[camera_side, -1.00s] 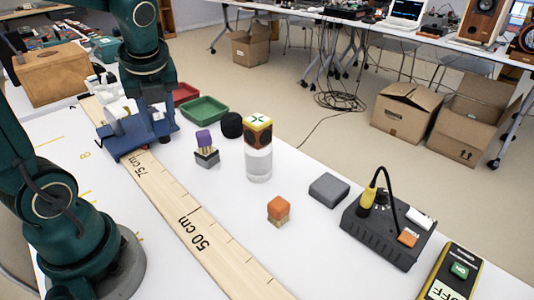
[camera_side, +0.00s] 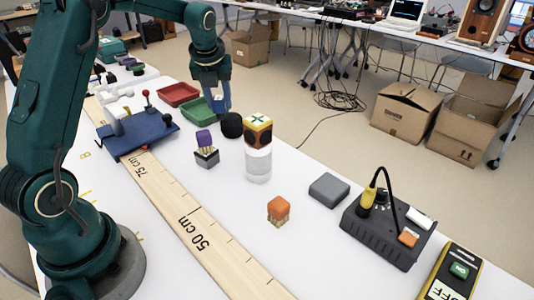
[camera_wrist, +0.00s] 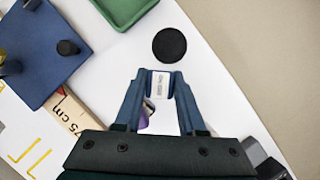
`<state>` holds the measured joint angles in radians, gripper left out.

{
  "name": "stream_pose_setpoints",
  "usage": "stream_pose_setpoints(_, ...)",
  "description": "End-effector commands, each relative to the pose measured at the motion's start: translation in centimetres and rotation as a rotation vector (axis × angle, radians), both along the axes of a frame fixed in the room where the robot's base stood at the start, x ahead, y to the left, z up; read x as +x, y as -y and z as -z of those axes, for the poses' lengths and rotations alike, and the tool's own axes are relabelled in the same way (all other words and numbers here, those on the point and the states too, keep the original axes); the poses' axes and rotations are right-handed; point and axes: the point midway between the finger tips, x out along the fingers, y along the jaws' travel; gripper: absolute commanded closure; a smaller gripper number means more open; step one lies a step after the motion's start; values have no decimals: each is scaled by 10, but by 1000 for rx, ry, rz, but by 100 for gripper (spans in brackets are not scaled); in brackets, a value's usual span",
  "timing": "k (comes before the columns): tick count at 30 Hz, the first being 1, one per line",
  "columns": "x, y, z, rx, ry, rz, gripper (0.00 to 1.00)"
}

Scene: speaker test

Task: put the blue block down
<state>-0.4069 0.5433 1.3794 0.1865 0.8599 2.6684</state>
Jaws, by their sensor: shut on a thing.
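My gripper (camera_side: 223,104) is at the far side of the white table, by the right end of the green tray, pointing down. In the wrist view my gripper (camera_wrist: 160,78) is shut on a small block (camera_wrist: 161,87) with a pale, lettered face. This looks like the blue block, but its blue edges are hard to tell from the blue fingers. The side view does not show the block clearly. Its height above the table cannot be told.
A green tray (camera_side: 201,112), a black round thing (camera_side: 232,125) and a purple block (camera_side: 204,137) on a grey one stand near my gripper. The blue fixture (camera_side: 137,134) is left. White table shows right of the ruler (camera_side: 190,225).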

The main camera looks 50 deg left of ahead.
Motion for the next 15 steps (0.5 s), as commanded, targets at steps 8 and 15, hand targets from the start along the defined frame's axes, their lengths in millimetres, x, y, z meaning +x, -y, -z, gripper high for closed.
stream_pose_setpoints(8, 39, 41, 34, 0, 0, 4, 100)
stream_pose_setpoints(15, 48, 50, 46, 1, -2, -1, 100)
